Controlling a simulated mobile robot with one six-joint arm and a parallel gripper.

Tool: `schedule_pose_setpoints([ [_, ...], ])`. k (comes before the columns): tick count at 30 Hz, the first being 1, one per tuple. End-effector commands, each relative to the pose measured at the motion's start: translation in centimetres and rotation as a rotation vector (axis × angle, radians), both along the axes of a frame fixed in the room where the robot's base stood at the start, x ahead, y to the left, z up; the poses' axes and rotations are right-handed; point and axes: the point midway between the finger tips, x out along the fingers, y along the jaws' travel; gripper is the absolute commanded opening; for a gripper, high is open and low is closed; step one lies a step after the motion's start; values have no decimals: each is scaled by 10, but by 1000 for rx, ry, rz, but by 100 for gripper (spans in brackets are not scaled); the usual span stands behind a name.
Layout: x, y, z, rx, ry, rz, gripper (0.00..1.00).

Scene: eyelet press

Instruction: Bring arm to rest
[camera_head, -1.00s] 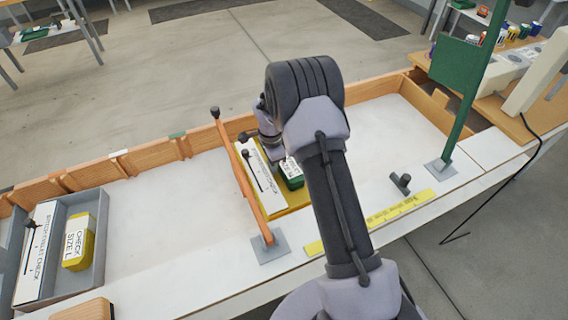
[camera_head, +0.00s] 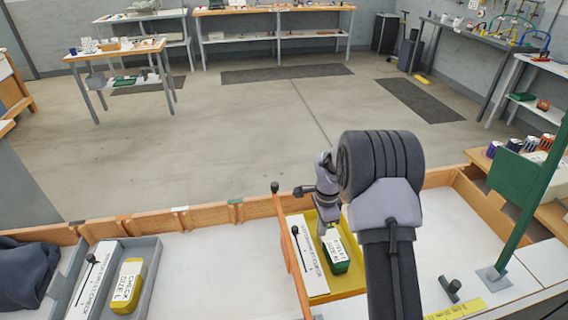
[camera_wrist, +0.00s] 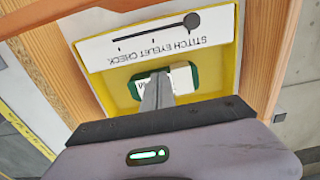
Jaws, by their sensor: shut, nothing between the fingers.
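My gripper (camera_wrist: 157,92) is shut and empty in the wrist view, its fingers together in front of a green box with a white label (camera_wrist: 184,77). In the head view my arm reaches over the bench, and the gripper end hangs above or close to the yellow tray (camera_head: 346,284). The green box (camera_head: 338,264) lies in that tray beside a white card with a black pointer (camera_head: 309,262). The card in the wrist view (camera_wrist: 155,43) reads "stitch eyelet check". I cannot tell whether the fingertips touch the box.
An orange bar (camera_head: 291,251) stands just left of the yellow tray. A grey tray (camera_head: 147,272) with a yellow box (camera_head: 128,286) is at the left. A green post (camera_head: 522,212) and a dark T-shaped handle (camera_head: 452,288) are at the right. The white bench top (camera_head: 216,270) between the trays is clear.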

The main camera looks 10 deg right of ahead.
Motion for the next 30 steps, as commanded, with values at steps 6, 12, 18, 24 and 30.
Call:
schedule_pose_setpoints([
  [6,-48,39,159,2,-163,306,0],
  [12,-178,87,275,-43,-369,723,0],
  [18,-280,113,288,-117,-518,1025,0],
  [24,-304,119,283,-143,-554,1109,0],
  [30,-304,119,283,-143,-554,1109,0],
])
